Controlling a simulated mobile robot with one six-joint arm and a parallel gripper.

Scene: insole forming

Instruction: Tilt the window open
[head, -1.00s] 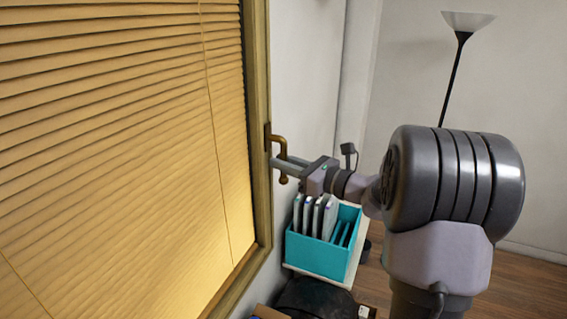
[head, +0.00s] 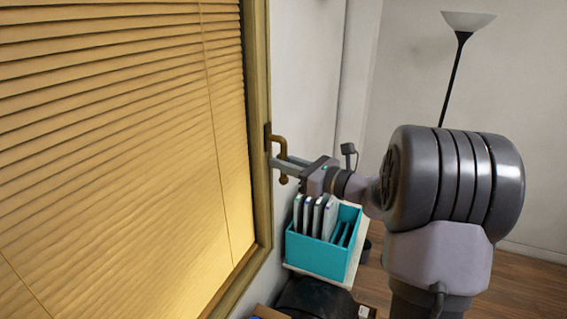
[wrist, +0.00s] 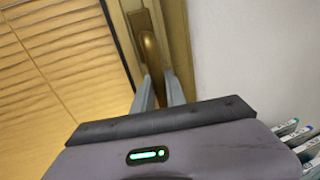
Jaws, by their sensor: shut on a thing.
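The window (head: 130,140) fills the left of the head view, with yellow blinds in a wooden frame (head: 259,110). Its brass handle (head: 281,143) sits on the right side of the frame and hangs down from its mount. My gripper (head: 283,169) is shut on the lower part of the handle, with one finger on each side. In the wrist view the handle (wrist: 149,50) runs down between the two fingers (wrist: 160,92). The handle's lower end is partly hidden by the fingers. The window sash looks closed against its frame.
A teal box (head: 318,256) with several upright white items stands below my gripper on a light surface. A floor lamp (head: 464,38) stands at the back right. A dark object (head: 312,297) lies at the bottom. The white wall right of the window is bare.

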